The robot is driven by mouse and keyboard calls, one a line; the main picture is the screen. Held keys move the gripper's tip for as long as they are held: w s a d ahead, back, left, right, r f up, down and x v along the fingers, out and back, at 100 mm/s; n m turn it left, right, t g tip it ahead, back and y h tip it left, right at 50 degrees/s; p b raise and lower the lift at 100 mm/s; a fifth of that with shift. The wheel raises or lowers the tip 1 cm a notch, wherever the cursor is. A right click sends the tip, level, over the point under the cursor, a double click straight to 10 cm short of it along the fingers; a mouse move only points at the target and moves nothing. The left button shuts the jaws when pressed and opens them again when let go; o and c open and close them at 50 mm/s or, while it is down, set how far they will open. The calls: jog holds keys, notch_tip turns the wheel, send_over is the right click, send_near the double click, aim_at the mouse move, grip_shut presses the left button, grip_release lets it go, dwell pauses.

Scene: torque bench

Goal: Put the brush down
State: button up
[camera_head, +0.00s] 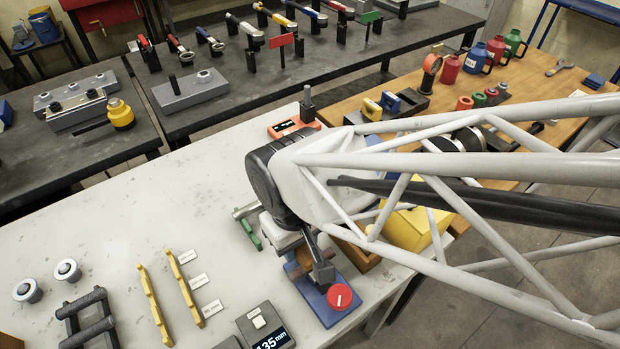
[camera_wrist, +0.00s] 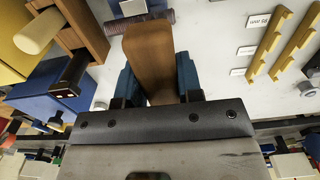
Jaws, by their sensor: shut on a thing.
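My gripper (camera_wrist: 158,80) is shut on the brush, whose brown wooden body (camera_wrist: 149,50) stands between the two blue finger pads in the wrist view. I cannot make out its bristles. In the head view, my gripper (camera_head: 312,262) is low over the pale bench, at a blue base plate (camera_head: 336,308) with a round red knob (camera_head: 339,297). A small brown part of the brush (camera_head: 303,260) shows there, mostly hidden by the gripper. I cannot tell whether the brush touches anything below it.
A green piece (camera_head: 249,235) lies just left of my gripper. Yellow notched bars (camera_head: 186,290), a grey display unit (camera_head: 266,330) and a black frame (camera_head: 87,318) stand on the bench. A yellow bin (camera_head: 408,230) is to the right. Bare bench (camera_head: 130,215) lies to the left.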

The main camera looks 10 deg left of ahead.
jog(key=shift+w, duration=0.1)
dwell(0.5)
jog(key=shift+w+a, duration=0.25)
jog(key=shift+w, duration=0.5)
jog(key=w+a+f, duration=0.1)
jog(key=w, duration=0.9)
jog(key=w+a+f, duration=0.1)
jog(key=w+f, duration=0.1)
jog(key=w, duration=0.7)
jog(key=shift+w+a+f, duration=0.15)
jog(key=shift+w+f, duration=0.15)
jog(key=shift+w, duration=0.1)
jog(key=shift+f, duration=3.1)
jog(key=shift+f, duration=0.1)
jog(key=shift+f, duration=1.8)
